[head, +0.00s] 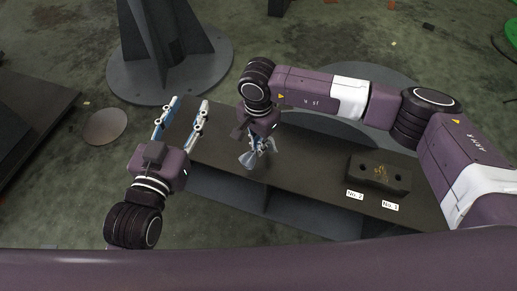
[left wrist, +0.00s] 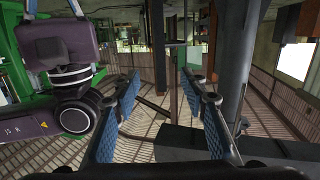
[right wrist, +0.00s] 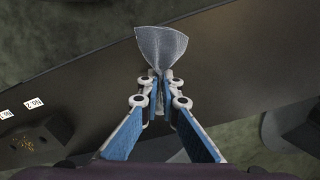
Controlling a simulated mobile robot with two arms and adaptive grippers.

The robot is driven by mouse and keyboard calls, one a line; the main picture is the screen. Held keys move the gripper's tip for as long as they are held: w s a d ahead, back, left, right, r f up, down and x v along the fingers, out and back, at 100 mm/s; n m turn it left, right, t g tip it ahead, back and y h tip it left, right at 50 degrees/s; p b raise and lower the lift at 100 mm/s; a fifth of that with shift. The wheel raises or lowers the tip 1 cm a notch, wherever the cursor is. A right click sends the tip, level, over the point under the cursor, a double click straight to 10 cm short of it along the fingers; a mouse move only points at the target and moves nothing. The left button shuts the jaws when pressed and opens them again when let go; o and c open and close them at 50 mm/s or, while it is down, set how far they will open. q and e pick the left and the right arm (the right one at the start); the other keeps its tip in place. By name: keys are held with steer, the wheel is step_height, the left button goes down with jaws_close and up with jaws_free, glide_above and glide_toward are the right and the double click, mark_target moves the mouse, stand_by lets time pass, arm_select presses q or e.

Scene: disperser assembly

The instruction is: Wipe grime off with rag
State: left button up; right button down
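A pale grey rag (head: 249,158) hangs from my right gripper (head: 262,145), above the dark bench. In the right wrist view the rag (right wrist: 161,46) fans out beyond the fingertips (right wrist: 157,84), which are shut on its gathered end. Orange-brown grime (head: 380,172) marks the top of a dark block (head: 398,182) at the bench's right part. The grime (right wrist: 26,143) also shows at the lower left of the right wrist view, apart from the rag.
The dark bench (head: 215,153) is bare between its left end and the block. Labels No.2 (head: 355,194) and No.1 (head: 390,205) sit at its front edge by the block. A grey pedestal (head: 165,50) stands behind, and a round plate (head: 105,126) lies on the floor.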

arm_select(q)
steer(key=s+a+f+g+y+p, duration=0.2)
steer(key=s+f+g, duration=0.4)
steer(key=f, duration=0.4)
steer(key=shift+a+f, duration=0.25)
steer(key=shift+f, duration=0.15)
arm_select(e)
steer(key=shift+r, duration=2.35)
arm_select(q)
steer(key=shift+s, duration=0.1)
